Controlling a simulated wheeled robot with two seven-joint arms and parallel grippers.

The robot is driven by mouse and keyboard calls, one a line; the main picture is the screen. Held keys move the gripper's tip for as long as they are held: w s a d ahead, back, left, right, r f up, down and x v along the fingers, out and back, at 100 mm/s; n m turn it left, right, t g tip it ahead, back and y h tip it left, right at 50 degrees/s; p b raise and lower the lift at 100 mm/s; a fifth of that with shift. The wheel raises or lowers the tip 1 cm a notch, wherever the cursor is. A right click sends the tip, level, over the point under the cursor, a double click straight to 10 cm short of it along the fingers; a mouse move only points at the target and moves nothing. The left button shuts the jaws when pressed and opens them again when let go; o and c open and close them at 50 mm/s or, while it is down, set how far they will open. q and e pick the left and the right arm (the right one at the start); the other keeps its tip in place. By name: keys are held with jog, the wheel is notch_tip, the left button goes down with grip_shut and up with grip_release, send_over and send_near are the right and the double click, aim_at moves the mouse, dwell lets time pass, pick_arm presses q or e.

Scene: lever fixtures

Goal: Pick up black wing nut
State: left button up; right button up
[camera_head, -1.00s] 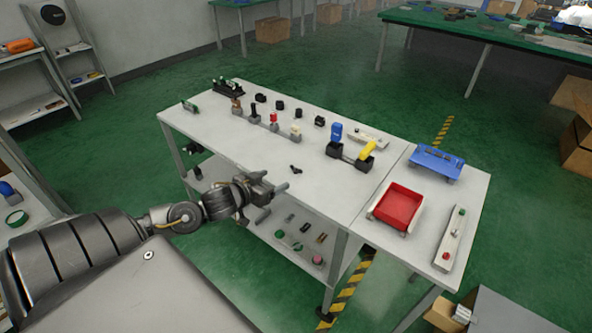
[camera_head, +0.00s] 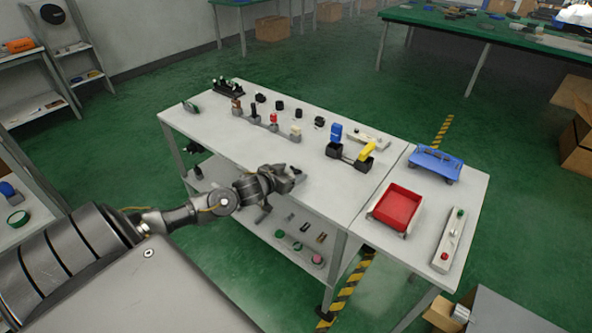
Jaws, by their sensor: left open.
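My left gripper (camera_head: 295,175) has come in from the left and is over the near edge of the white table (camera_head: 232,148). Its jaws are open, at the spot where the small black wing nut lay. The wing nut is now mostly or wholly hidden by the fingers, and I cannot tell whether it sits between them. My right gripper is not in view.
Behind the gripper stands a row of levers with a red knob (camera_head: 273,118). To the right are a blue and yellow lever fixture (camera_head: 350,153), a red tray (camera_head: 397,208) and a blue fixture (camera_head: 436,163). A lower shelf (camera_head: 290,240) holds small parts.

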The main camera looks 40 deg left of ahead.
pick_arm(q)
jog(key=shift+w+f, duration=0.15)
jog(key=shift+w, duration=0.25)
jog(key=shift+s, duration=0.1)
jog(key=c, duration=1.1)
jog(key=shift+o, duration=0.2)
jog(key=shift+r, duration=0.45)
notch_tip(320, 180, up, 2)
jog(key=shift+r, duration=0.2)
jog(key=s+d+r, duration=0.9)
jog(key=s, duration=0.1)
jog(key=shift+s+r, duration=0.3)
jog(key=shift+r, duration=0.1)
